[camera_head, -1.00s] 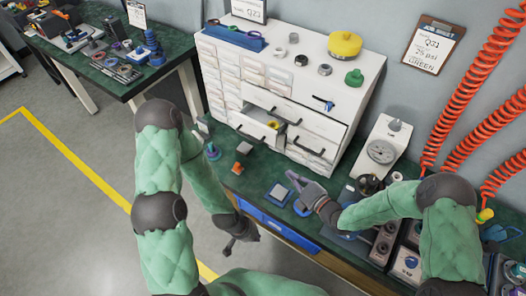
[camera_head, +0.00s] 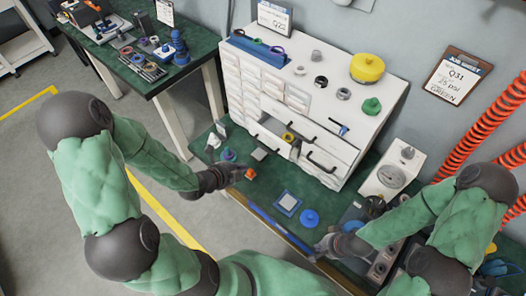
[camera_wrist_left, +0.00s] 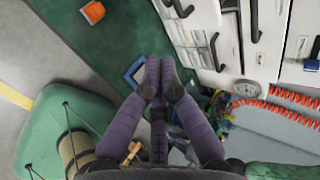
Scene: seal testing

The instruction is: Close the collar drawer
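An open drawer (camera_head: 264,137) sticks out of the lower left of the white cabinet's front (camera_head: 377,117), with a yellow ring (camera_head: 288,137) inside. I cannot tell whether it is the collar drawer. My left gripper (camera_head: 238,173) is over the bench's front edge, in front of the open drawer and apart from it. In the left wrist view its fingers (camera_wrist_left: 154,62) are together with nothing visible between them. My right gripper (camera_head: 324,246) is low over the bench, right of a blue round part (camera_head: 309,217); its fingers are too small to read.
An orange block (camera_head: 250,174), a grey block (camera_head: 259,154) and a blue-edged square plate (camera_head: 288,203) lie on the green bench. A gauge box (camera_head: 391,175) stands right of the cabinet. Yellow and green parts (camera_head: 367,68) sit on top. Red coiled hoses (camera_head: 475,130) hang at right.

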